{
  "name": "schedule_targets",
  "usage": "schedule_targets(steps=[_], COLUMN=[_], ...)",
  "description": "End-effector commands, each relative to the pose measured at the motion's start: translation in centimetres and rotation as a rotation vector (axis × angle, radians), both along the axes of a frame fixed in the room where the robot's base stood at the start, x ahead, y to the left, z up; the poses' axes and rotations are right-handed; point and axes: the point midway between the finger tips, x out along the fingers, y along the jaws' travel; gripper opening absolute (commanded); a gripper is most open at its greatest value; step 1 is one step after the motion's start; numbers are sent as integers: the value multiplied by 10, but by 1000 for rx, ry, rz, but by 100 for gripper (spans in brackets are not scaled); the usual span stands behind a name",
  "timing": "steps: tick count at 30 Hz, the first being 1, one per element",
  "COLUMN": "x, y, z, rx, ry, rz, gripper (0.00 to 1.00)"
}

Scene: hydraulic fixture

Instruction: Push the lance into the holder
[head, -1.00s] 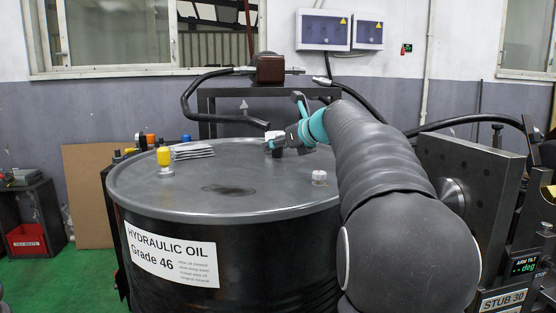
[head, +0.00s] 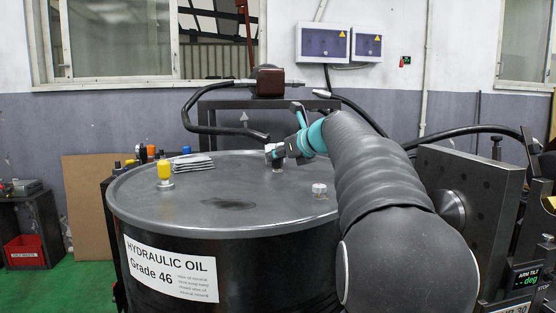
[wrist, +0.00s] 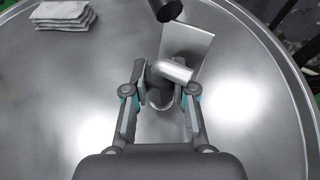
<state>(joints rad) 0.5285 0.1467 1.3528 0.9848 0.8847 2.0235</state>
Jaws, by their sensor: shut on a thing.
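My gripper (wrist: 161,92) is low over the drum lid, with its fingers on either side of a dark grey fitting with a short silver cylinder (wrist: 176,71), which I take to be the lance. It is shut on this piece. In the head view my gripper (head: 280,154) is small and the held piece is mostly hidden. A flat silver plate (wrist: 197,45) lies or stands just beyond the cylinder; I cannot tell whether it is part of the holder. The black hose end (wrist: 164,8) is beyond the plate. How deep the lance sits in anything is hidden.
The black oil drum (head: 150,203) fills the middle. Its lid carries folded cloths (head: 192,162), a yellow-capped fitting (head: 165,172) and a small clear-capped fitting (head: 319,190). The black hose (head: 205,127) hangs behind. A dark plate fixture (head: 480,205) stands at right.

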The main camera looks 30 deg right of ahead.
Motion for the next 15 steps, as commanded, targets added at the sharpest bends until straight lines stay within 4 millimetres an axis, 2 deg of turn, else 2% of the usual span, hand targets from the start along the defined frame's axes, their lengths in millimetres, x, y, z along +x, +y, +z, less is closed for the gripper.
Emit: schedule_targets(steps=[8, 15], x=[0, 0], y=[0, 0], z=[38, 80], rx=[-2, -2], ry=[0, -2], rz=[1, 0], gripper=[0, 0])
